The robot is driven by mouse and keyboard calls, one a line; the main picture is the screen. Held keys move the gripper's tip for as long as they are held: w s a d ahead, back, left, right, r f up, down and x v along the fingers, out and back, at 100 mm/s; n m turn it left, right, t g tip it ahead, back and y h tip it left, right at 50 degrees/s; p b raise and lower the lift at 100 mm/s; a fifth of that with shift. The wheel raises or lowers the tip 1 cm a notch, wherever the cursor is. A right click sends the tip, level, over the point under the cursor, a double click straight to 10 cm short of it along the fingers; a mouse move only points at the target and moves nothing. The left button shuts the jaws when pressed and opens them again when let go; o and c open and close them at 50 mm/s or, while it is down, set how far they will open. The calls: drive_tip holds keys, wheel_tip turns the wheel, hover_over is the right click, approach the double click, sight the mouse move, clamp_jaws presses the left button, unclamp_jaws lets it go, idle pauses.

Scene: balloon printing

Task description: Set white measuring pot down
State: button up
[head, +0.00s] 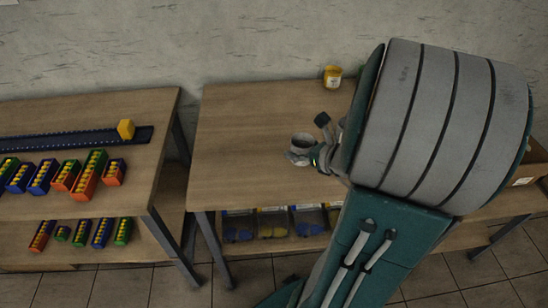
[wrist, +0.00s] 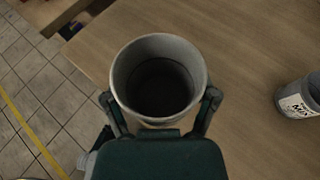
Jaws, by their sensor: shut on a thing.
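The white measuring pot (wrist: 158,76) is a round, open-topped cup, dark and apparently empty inside. In the wrist view my gripper (wrist: 160,104) is shut on it, with one finger on each side. In the head view the pot (head: 302,142) shows small over the middle of the right-hand wooden table (head: 240,150), left of my arm. The pot looks roughly upright. I cannot tell whether its base touches the table top.
A labelled grey container (wrist: 298,98) stands on the table to the right in the wrist view. A yellow pot (head: 332,77) stands at the table's back edge. The left table holds a conveyor (head: 80,140) and coloured boxes. The right table's left part is clear.

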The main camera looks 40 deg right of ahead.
drive_tip(key=w+d+f, duration=0.2)
drive_tip(key=w+f, duration=0.1)
drive_tip(key=w+d+f, duration=0.2)
drive_tip(key=w+f, duration=0.1)
drive_tip(key=w, duration=0.1)
drive_tip(key=w+d+f, duration=0.1)
drive_tip(key=w+f, duration=0.2)
drive_tip(key=w, duration=0.1)
drive_tip(key=shift+w+d, duration=0.2)
drive_tip(key=shift+d, duration=0.2)
drive_tip(key=shift+w+d+f, duration=0.15)
drive_tip(key=shift+d+f, duration=0.05)
drive_tip(key=shift+w+f, duration=0.2)
drive_tip(key=shift+f, duration=1.55)
drive_tip(key=o, duration=1)
drive_tip(key=shift+f, duration=0.1)
drive_tip(key=shift+o, duration=0.2)
